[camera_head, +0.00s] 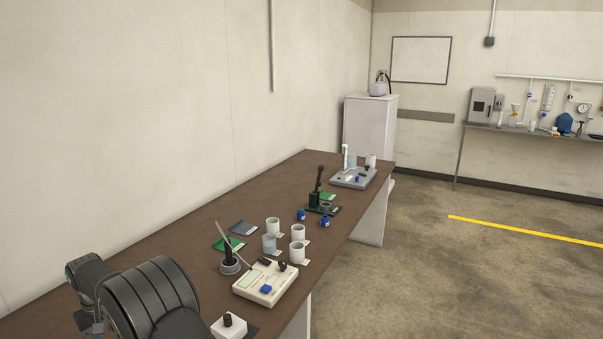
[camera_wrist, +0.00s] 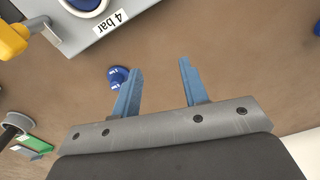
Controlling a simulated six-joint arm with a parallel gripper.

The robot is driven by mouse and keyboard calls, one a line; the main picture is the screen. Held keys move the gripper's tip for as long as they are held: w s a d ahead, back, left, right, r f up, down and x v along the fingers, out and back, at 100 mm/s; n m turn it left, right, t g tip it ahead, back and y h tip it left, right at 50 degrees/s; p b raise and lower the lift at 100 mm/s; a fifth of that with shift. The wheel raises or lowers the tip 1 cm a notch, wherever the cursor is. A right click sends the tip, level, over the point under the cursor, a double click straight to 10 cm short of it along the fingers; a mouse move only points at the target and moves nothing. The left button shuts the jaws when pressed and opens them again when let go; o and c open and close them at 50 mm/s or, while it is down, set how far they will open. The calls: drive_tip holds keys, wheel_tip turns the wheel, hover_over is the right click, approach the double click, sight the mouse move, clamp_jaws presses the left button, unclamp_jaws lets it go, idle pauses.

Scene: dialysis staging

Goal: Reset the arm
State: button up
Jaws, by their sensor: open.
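My gripper (camera_wrist: 161,80) shows in the wrist view with its two blue fingers apart and nothing between them. A small blue cap-like piece (camera_wrist: 117,77) with white marks lies on the brown bench just left of the left finger; I cannot tell whether they touch. In the head view only dark rounded links of my arm show at the lower left, and the gripper is not visible there.
The brown bench (camera_head: 180,232) carries white cups (camera_head: 297,251), a beige device (camera_head: 266,283), a dark green press-like stand (camera_head: 318,200) and a grey tray (camera_head: 352,179). In the wrist view a grey unit (camera_wrist: 85,38) marked "4 bar" and a yellow part (camera_wrist: 14,38) stand upper left.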

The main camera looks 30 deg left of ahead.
drive_tip(key=shift+s+a+f, duration=0.45)
drive_tip(key=shift+s+f, duration=0.1)
drive_tip(key=shift+f, duration=0.15)
drive_tip(key=shift+s+a+f, duration=0.45)
drive_tip(key=shift+s+f, duration=0.1)
drive_tip(key=shift+f, duration=0.15)
